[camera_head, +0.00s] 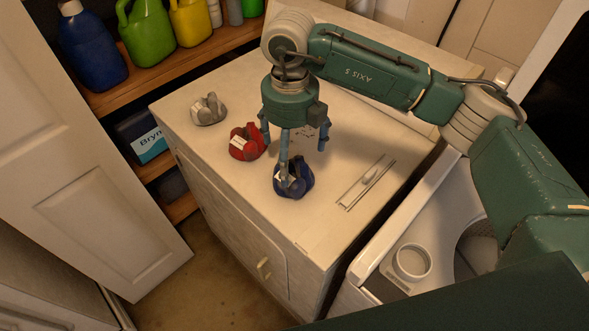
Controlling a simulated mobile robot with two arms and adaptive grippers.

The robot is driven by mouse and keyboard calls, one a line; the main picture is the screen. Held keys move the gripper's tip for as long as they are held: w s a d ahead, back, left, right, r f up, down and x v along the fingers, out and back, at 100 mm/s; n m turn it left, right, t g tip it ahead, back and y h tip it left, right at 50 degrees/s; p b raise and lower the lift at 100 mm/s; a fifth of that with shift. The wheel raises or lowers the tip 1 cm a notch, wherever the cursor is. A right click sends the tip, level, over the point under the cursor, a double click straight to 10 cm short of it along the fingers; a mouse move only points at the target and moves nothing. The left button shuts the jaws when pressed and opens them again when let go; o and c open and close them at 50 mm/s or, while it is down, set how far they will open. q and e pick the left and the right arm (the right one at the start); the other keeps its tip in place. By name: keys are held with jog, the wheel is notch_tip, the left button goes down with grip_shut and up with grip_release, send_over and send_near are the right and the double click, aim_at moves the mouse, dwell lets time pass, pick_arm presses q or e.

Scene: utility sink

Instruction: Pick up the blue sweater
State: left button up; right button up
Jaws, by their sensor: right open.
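The blue sweater (297,187) is a small crumpled bundle on the white cabinet top, near its front edge. My right gripper (293,160) points down from above. It is open, with one finger in front of the blue sweater's upper part and the other fingers behind and to the sides. I cannot tell whether any finger touches the cloth. A red bundle (246,142) lies to the left of the blue one, and a grey-white bundle (208,109) lies further left. My left gripper is out of view.
The white cabinet top (330,215) has a flat slotted metal fitting (366,183) right of the blue sweater. A white sink or washer (411,262) stands at lower right. Shelves with bottles (147,32) are at upper left, beside an open white door (85,170).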

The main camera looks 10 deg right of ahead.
aim_at(293, 171)
jog(key=shift+w+f, duration=0.1)
jog(key=shift+f, duration=0.25)
jog(key=f+p, duration=0.1)
jog(key=f, duration=0.1)
jog(key=f+p, duration=0.1)
jog(key=f, duration=0.1)
jog(key=shift+s+d+f+p, duration=0.15)
jog(key=shift+s+d+p, duration=0.05)
jog(key=shift+p, duration=0.2)
jog(key=shift+f, duration=0.45)
jog(key=shift+c, duration=0.5)
jog(key=c, duration=1.2)
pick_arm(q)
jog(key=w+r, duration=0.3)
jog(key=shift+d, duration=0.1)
pick_arm(e)
jog(key=shift+c, duration=0.4)
